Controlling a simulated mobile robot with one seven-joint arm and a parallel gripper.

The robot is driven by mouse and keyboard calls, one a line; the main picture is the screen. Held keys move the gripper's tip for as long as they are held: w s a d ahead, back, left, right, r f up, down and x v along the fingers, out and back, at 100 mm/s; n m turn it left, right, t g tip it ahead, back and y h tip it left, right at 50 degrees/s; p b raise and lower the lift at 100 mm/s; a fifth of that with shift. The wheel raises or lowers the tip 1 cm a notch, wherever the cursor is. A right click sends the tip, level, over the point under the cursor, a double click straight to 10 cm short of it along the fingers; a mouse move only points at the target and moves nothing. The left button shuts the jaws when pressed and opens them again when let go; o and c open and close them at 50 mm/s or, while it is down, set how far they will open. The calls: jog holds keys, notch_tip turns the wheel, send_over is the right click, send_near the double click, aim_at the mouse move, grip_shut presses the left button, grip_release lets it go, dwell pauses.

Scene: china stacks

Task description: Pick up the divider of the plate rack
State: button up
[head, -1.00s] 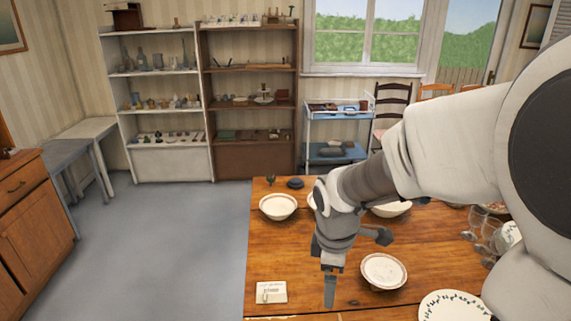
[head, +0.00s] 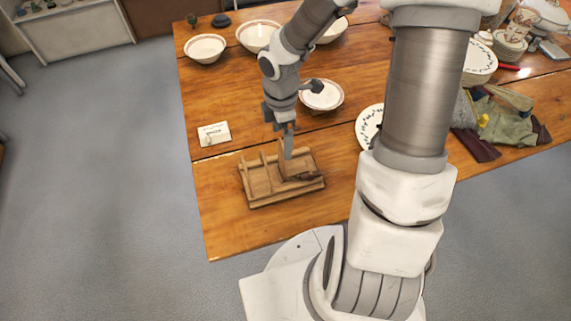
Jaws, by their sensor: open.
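The wooden plate rack (head: 262,190) lies on the table near its front left corner in the head view. It has a flat base with low rails and upright dividers. One upright divider (head: 296,166) stands towards its right side, partly behind a gripper finger. My gripper (head: 288,148) points down over the rack, with its finger at or just in front of the divider. I cannot tell whether it touches. The gripper is open, and nothing shows held in it.
A white card (head: 214,133) lies left of the gripper. Bowls (head: 207,48) stand at the back, and a small bowl (head: 321,95) sits behind the gripper. A patterned plate (head: 369,125) and crumpled cloths (head: 500,118) lie to the right. The table's front left corner is clear.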

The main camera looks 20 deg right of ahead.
notch_tip(320, 180, down, 6)
jog(key=shift+s+d+f+b, duration=0.15)
jog(key=shift+f+b, duration=0.05)
jog(key=shift+b, duration=0.75)
grip_shut()
